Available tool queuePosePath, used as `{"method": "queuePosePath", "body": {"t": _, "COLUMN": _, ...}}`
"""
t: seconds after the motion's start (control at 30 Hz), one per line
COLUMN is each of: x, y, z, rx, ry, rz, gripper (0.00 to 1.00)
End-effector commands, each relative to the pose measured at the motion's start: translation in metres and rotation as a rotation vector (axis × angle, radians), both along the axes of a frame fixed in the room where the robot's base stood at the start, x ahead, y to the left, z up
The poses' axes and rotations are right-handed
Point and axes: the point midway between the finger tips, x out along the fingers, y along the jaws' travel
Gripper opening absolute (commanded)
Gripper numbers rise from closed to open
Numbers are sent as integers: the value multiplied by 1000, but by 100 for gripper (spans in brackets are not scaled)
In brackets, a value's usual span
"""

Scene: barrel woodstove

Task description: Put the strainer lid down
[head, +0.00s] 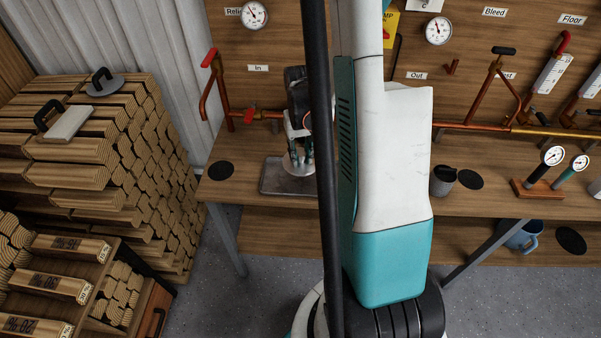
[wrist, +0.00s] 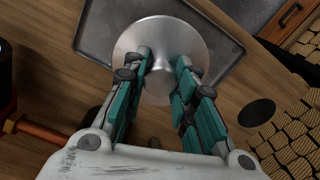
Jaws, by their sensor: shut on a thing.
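The strainer lid is a round, shiny metal disc with a raised middle, seen in the wrist view (wrist: 165,35) and partly in the head view (head: 297,169). My gripper (wrist: 162,80) is shut on its raised middle, with teal fingers on both sides. In the head view my gripper (head: 300,150) points down at the bench, partly behind a dark post. The lid is over a dark grey tray (wrist: 95,32), which also shows in the head view (head: 272,185). I cannot tell whether the lid touches the tray.
A black round pad (head: 220,170) lies on the bench left of the tray. Red pipe (head: 226,95) with valve handles rises behind. A grey cup (head: 443,180) and gauges (head: 545,165) stand to the right. Stacked firewood (head: 130,150) is at the left. Bare bench surrounds the tray.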

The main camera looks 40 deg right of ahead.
Motion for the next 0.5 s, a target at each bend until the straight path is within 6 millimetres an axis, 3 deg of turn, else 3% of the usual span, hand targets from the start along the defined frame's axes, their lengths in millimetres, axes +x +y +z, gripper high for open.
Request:
{"method": "queuePosePath", "body": {"t": 0.1, "x": 0, "y": 0, "z": -19, "rx": 0, "ry": 0, "rz": 0, "gripper": 0}}
{"method": "queuePosePath", "body": {"t": 0.33, "x": 0, "y": 0, "z": -32, "rx": 0, "ry": 0, "rz": 0, "gripper": 0}}
{"method": "queuePosePath", "body": {"t": 0.5, "x": 0, "y": 0, "z": -57, "rx": 0, "ry": 0, "rz": 0, "gripper": 0}}
